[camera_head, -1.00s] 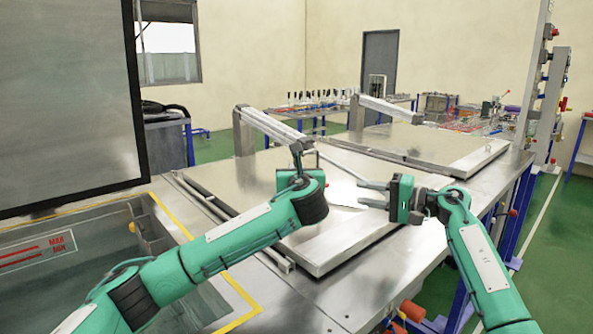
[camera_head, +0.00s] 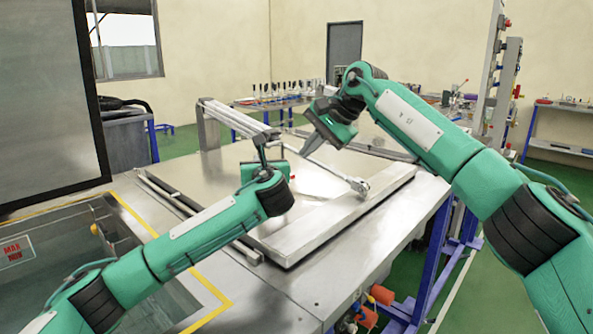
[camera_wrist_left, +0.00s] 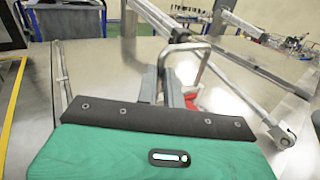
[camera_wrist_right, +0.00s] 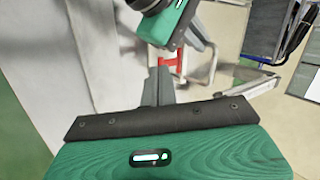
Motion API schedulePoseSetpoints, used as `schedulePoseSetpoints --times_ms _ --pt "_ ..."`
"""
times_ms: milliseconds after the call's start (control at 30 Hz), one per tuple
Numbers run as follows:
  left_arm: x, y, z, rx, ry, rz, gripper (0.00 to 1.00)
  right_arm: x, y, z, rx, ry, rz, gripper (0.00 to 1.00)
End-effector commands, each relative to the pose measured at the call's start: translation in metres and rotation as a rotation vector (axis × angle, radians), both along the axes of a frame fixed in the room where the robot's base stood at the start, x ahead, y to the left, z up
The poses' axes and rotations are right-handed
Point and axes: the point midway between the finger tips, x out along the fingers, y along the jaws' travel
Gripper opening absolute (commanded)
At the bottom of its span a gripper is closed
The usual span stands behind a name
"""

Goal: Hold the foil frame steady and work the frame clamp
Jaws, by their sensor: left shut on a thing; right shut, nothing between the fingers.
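My left gripper (camera_head: 262,148) is over the near steel lid (camera_head: 325,224). In the left wrist view its fingers (camera_wrist_left: 167,82) are shut on part of a bent metal hoop (camera_wrist_left: 186,50), with a red piece (camera_wrist_left: 190,98) beside it. My right gripper (camera_head: 310,143) is shut and empty above the same lid, fingers pointing down. In the right wrist view its fingers (camera_wrist_right: 163,84) are close in front of a pale hoop with red inside (camera_wrist_right: 168,64); contact cannot be told. I cannot tell which part is the foil frame or the frame clamp.
A lid arm (camera_head: 238,117) rises from a post at the back left, and a rod joint (camera_head: 358,185) sits at the lid's right. An open tank (camera_head: 60,250) lies left. A bench with several bottles (camera_head: 275,92) stands behind. The lid's front is clear.

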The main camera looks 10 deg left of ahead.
Motion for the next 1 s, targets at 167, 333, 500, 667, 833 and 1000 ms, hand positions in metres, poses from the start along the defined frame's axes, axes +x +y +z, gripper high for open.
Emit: schedulePoseSetpoints --times_ms 167,333,500,667,833,1000 --pt "0.0 0.0 -0.001 0.0 0.001 0.001 0.0 0.0 -0.018 0.022 -0.111 0.03 -0.147 0.0" --pt "0.0 0.0 0.0 0.0 0.001 0.001 0.0 0.001 -0.029 0.033 -0.156 0.046 -0.227 0.0" --pt "0.0 0.0 0.0 0.0 0.001 0.001 0.0 0.001 -0.032 0.034 -0.164 0.05 -0.243 0.0" --pt "0.0 0.0 0.0 0.0 0.0 0.001 0.0 0.001 -0.031 0.034 -0.163 0.05 -0.242 0.0" --pt "0.0 0.0 0.0 0.0 0.0 0.0 0.0 0.002 -0.029 0.03 -0.164 0.05 -0.241 0.0" --pt "0.0 0.0 0.0 0.0 0.0 0.0 0.0 0.008 -0.02 0.008 -0.165 0.051 -0.24 0.0"
